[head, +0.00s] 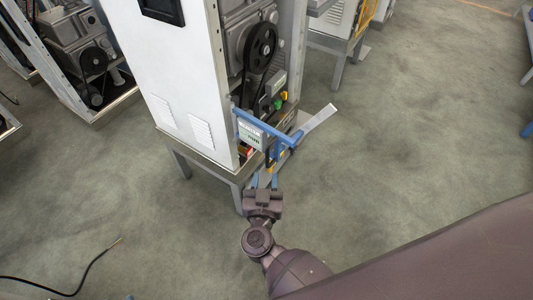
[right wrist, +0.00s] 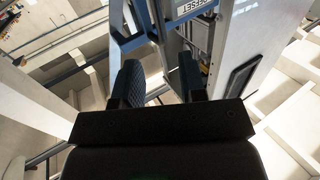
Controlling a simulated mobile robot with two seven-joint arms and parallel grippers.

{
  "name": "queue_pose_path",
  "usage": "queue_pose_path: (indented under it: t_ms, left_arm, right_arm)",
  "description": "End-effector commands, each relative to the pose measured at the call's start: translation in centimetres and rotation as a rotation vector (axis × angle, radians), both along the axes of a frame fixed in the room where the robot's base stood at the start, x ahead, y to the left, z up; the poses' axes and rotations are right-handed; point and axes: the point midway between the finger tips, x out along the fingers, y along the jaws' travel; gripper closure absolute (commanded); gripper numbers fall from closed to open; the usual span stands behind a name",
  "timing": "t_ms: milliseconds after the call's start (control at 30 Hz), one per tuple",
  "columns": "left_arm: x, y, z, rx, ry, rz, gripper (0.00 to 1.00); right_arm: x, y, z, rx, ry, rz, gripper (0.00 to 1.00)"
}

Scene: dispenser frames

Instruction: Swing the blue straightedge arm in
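The blue arm (head: 262,127) sticks out from the lower front corner of the white machine cabinet (head: 165,70). A pale flat strip (head: 319,119) lies beside its right end, slanting up to the right; I cannot tell whether they are joined. A white label plate (head: 249,135) is by the blue arm. My right gripper (head: 264,178) is just below the blue arm, fingers pointing at it. In the right wrist view its two dark fingers (right wrist: 160,72) are apart, with blue bars (right wrist: 143,18) beyond their tips. I see no grip on them. My left gripper is not in view.
The cabinet stands on a grey-legged base (head: 205,163). A black pulley (head: 261,42) and belt sit in its open side. Another machine (head: 75,40) stands at the upper left. A black cable (head: 85,270) lies on the floor at the lower left.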

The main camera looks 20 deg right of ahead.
Motion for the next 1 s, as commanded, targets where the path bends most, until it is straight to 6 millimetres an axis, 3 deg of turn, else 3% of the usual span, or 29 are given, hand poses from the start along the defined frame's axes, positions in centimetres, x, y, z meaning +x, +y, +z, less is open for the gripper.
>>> queue_pose_path:
  t_ms: [500, 1000]
  left_arm:
    - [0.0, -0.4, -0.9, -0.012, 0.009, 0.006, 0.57]
    - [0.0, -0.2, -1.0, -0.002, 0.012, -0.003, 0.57]
  right_arm:
    - [7.4, -3.2, -0.1, 0.000, -0.001, 0.002, 0.62]
    - [8.6, -3.7, 0.1, 0.001, -0.001, 0.002, 0.62]
